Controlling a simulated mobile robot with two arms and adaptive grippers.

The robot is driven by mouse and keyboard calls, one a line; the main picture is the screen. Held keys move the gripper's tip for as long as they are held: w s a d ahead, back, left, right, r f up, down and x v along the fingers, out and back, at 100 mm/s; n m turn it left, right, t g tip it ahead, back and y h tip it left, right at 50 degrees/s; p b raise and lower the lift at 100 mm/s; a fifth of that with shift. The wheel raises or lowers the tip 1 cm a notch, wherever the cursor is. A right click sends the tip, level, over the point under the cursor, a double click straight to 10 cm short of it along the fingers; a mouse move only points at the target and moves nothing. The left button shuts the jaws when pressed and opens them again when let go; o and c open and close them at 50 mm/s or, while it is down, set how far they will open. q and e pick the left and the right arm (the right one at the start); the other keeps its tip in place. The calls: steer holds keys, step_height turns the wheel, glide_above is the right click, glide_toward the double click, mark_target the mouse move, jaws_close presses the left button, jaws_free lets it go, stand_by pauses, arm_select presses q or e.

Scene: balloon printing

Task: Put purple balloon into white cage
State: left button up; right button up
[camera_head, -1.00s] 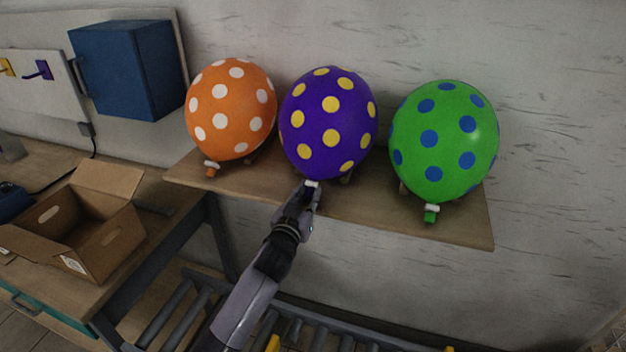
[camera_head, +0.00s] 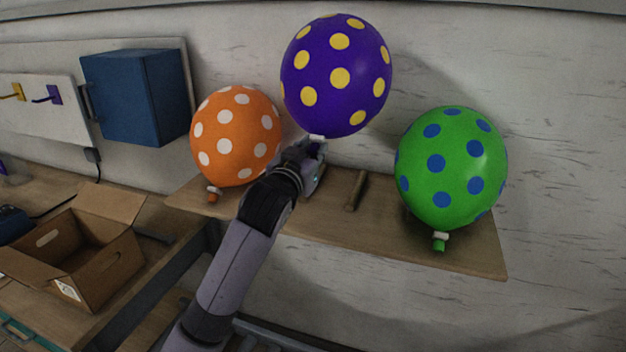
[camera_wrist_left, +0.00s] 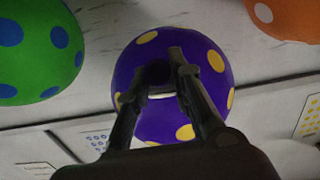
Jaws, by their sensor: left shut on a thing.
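The purple balloon (camera_head: 336,75) with yellow dots is held up above the wooden shelf in the head view. My left gripper (camera_head: 316,146) is shut on its neck, just below the white collar. In the left wrist view the purple balloon (camera_wrist_left: 200,75) fills the middle, with the gripper's two fingers (camera_wrist_left: 168,75) in front of it. The fingers hide part of the balloon's lower end. No white cage shows in these frames. My right gripper is not in view.
An orange balloon (camera_head: 235,135) stands left and a green balloon (camera_head: 452,170) right on the wooden shelf (camera_head: 400,248). A wooden support (camera_head: 355,190) stands bare between them. A blue cabinet (camera_head: 135,95) hangs at left, above an open cardboard box (camera_head: 95,255) on a table.

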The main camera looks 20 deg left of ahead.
mark_target(316, 118)
arm_select(q)
steer(key=shift+r, duration=0.9)
step_height(316, 118, up, 5)
steer(key=p, duration=0.4)
steer(key=shift+f+p, duration=0.1)
steer(key=shift+p, duration=0.3)
steer(key=shift+f, duration=0.15)
